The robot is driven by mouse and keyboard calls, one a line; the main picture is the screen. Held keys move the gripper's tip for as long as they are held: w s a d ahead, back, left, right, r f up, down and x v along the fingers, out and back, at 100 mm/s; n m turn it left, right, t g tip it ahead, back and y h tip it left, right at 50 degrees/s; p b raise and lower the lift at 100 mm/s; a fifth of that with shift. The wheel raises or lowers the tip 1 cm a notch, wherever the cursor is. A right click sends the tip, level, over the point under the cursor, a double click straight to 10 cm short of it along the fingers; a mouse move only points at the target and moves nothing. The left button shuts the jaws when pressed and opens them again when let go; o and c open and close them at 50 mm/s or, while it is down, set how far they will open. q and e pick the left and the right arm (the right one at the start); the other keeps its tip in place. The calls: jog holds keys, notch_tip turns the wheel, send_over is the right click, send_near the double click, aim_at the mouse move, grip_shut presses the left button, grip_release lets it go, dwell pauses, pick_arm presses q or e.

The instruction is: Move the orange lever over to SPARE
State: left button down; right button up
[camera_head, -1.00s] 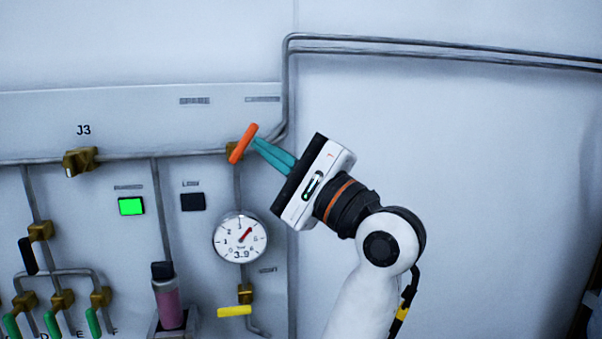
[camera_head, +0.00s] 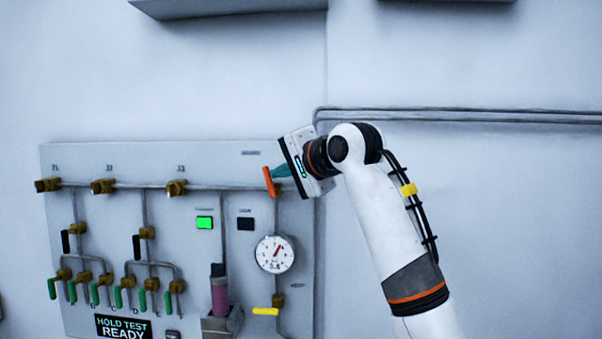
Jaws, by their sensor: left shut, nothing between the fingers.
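The orange lever (camera_head: 269,182) is on a brass valve at the right end of the horizontal pipe on the wall panel. It stands near upright, its top leaning slightly left. My left gripper (camera_head: 277,171) is shut with nothing between its teal fingers. It comes from the right, and its tips are at the lever's right side, touching or very close. The fingers and gripper body hide part of the valve. The small label plate (camera_head: 251,153) above is too small to read, so I cannot make out SPARE. My right gripper is not in view.
A pressure gauge (camera_head: 274,254) sits below the lever, with a yellow lever (camera_head: 265,311) under it. A lit green indicator (camera_head: 204,223) and a dark one (camera_head: 245,224) are to the left. Twin pipes (camera_head: 460,115) run along the wall above my arm.

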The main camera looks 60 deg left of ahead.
pick_arm(q)
jog(key=n+h, duration=0.1)
jog(key=s+a+n+t+h+p, duration=0.1)
jog(key=shift+s+a+r+h, duration=0.2)
jog(key=shift+a+h, duration=0.05)
jog(key=shift+h, duration=0.05)
jog(key=shift+s+a+t, duration=0.1)
jog(key=shift+t, duration=0.3)
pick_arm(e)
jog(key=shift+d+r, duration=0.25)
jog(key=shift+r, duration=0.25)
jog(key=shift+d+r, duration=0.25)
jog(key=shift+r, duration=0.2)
pick_arm(q)
jog(key=shift+f+h+p, duration=0.1)
jog(key=shift+h+p, duration=0.2)
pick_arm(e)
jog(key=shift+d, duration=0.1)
